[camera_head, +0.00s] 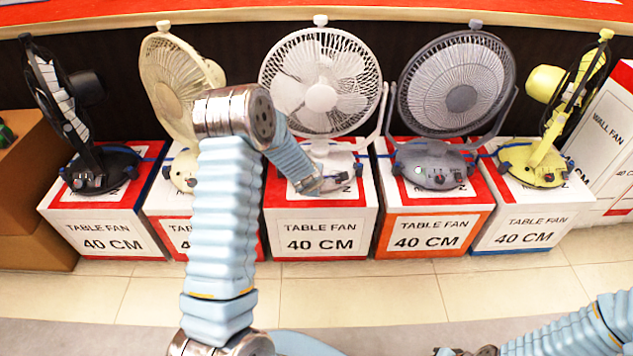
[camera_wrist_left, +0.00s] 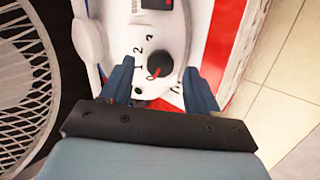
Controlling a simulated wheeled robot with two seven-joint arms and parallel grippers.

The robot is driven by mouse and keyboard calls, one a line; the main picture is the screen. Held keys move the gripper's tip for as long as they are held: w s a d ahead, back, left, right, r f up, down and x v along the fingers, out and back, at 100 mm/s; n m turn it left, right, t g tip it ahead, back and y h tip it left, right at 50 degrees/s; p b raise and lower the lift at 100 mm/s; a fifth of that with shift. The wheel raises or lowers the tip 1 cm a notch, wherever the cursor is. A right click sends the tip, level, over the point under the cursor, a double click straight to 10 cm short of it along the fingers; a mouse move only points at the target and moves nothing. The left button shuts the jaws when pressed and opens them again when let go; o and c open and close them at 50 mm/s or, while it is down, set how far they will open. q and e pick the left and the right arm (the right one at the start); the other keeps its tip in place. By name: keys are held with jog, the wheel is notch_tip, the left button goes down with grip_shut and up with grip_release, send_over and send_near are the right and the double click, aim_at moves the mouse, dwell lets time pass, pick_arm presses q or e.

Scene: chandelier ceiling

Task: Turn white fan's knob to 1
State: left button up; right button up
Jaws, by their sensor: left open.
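The white fan (camera_head: 320,90) stands on a red and white box in the middle of the row. My left gripper (camera_head: 308,188) reaches down to its base and hides most of the front controls in the head view. In the left wrist view, the dark round knob (camera_wrist_left: 160,66) with a red pointer mark sits on the white base (camera_wrist_left: 142,30), with printed digits beside it. My left gripper (camera_wrist_left: 158,70) is open, with one finger on each side of the knob; contact cannot be told. My right gripper is out of view; part of my right arm shows at bottom right.
A cream fan (camera_head: 175,85) and a black fan (camera_head: 60,100) stand to the left, a grey fan (camera_head: 455,85) and a yellow fan (camera_head: 560,110) to the right, each on a box. The tiled floor (camera_head: 370,300) in front is clear.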

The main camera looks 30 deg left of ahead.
pick_arm(q)
jog(key=shift+x, duration=0.8)
jog(key=c, duration=1)
jog(key=shift+c, duration=0.2)
jog(key=shift+m, duration=0.4)
jog(key=m+p, duration=0.1)
jog(key=m, duration=0.2)
jog(key=shift+r+m+g, duration=0.1)
jog(key=shift+m+g, duration=0.2)
jog(key=shift+m+p, duration=0.75)
jog(key=shift+m, duration=1.35)
